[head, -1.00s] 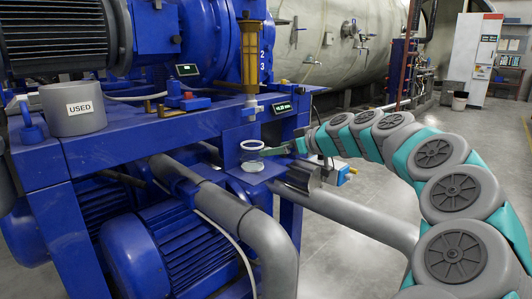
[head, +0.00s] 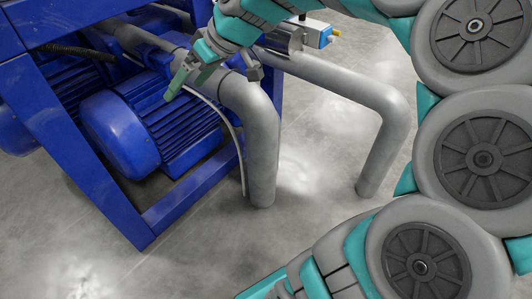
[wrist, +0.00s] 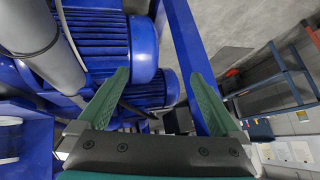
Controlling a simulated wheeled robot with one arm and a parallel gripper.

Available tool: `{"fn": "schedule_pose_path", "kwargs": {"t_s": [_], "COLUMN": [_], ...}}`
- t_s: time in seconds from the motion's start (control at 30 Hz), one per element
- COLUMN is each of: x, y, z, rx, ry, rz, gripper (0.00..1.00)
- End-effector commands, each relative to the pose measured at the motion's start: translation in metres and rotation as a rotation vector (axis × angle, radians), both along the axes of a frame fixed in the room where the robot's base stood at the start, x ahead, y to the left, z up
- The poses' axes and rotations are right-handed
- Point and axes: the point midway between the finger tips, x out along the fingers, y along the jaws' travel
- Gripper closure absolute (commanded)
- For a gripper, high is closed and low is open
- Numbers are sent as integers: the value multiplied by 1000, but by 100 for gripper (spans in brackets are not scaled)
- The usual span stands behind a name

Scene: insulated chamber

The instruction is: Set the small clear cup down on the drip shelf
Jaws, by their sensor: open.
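My gripper (head: 187,86) hangs in front of the blue frame, above the grey pipe and blue motor in the head view. In the wrist view its two green fingers (wrist: 160,77) are spread wide with nothing between them. The small clear cup cannot be made out in the head view, and the drip shelf is not in that picture. In the wrist view a pale rounded shape lies at the left edge by a blue surface; I cannot tell what it is.
A thick grey pipe (head: 258,130) bends down to the floor beside a finned blue motor (head: 125,130). A second grey pipe (head: 390,125) stands further right. The blue frame (head: 70,150) stands at left. Bare concrete floor (head: 200,235) lies in front.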

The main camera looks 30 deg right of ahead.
Motion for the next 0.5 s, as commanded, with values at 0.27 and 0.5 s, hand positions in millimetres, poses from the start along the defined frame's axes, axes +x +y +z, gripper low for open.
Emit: {"fn": "schedule_pose_path", "kwargs": {"t_s": [0.27,0.5], "x": [-196,-282], "y": [28,-4], "z": [-119,-156], "rx": [-279,-419], "ry": [530,725], "rz": [-180,-383], "gripper": [0,0]}}
